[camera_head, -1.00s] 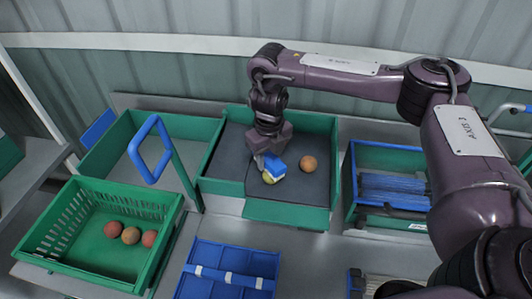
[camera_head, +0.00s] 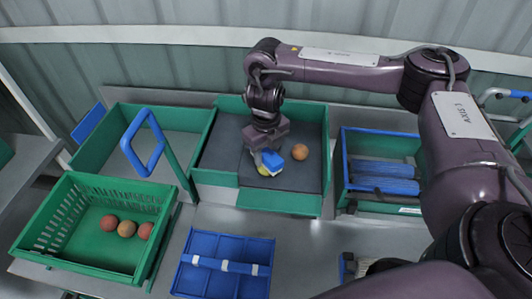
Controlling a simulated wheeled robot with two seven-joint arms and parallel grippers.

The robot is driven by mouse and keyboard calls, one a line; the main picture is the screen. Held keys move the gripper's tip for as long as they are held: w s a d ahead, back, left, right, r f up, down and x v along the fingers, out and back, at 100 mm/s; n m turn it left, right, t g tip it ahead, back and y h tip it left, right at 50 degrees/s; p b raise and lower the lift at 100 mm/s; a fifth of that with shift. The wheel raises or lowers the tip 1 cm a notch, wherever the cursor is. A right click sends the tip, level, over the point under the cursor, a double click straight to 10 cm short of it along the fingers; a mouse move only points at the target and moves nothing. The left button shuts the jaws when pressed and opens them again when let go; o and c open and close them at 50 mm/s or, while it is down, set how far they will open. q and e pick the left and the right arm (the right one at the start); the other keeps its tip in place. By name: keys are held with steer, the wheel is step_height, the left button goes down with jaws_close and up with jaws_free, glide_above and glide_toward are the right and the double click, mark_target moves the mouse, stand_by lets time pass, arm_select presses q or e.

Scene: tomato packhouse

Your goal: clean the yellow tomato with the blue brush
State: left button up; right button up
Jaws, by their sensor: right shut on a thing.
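The yellow tomato (camera_head: 263,170) lies on the dark mat of the green-walled tray (camera_head: 325,140) at the middle. Most of it is hidden under the blue brush and my gripper. My right gripper (camera_head: 266,156) points down over it and is shut on the blue brush (camera_head: 272,162), which has a pale lower edge. The brush is at the tomato's right side and seems to touch it. An orange tomato (camera_head: 300,152) lies apart on the mat to the right. My left gripper is not in view.
A green crate (camera_head: 60,245) with several reddish tomatoes (camera_head: 127,228) stands at the lower left. A blue loop handle (camera_head: 143,160) rises beside it. A blue divided tray (camera_head: 225,285) lies in front. A green bin with blue rollers (camera_head: 385,185) stands right.

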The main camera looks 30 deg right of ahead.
steer(key=shift+w+f, duration=0.3)
steer(key=shift+w, duration=0.85)
steer(key=shift+w+a, duration=0.15)
steer(key=shift+w, duration=0.75)
steer(key=shift+r, duration=0.1)
steer(key=shift+s+r, duration=0.1)
steer(key=shift+s, duration=0.25)
steer(key=shift+s+d+p, duration=0.15)
steer(key=shift+s+p, duration=0.4)
steer(key=shift+s, duration=0.35)
steer(key=shift+s+d+p, duration=0.15)
steer(key=shift+s+p, duration=0.35)
steer(key=shift+s, duration=0.35)
steer(key=shift+w, duration=0.15)
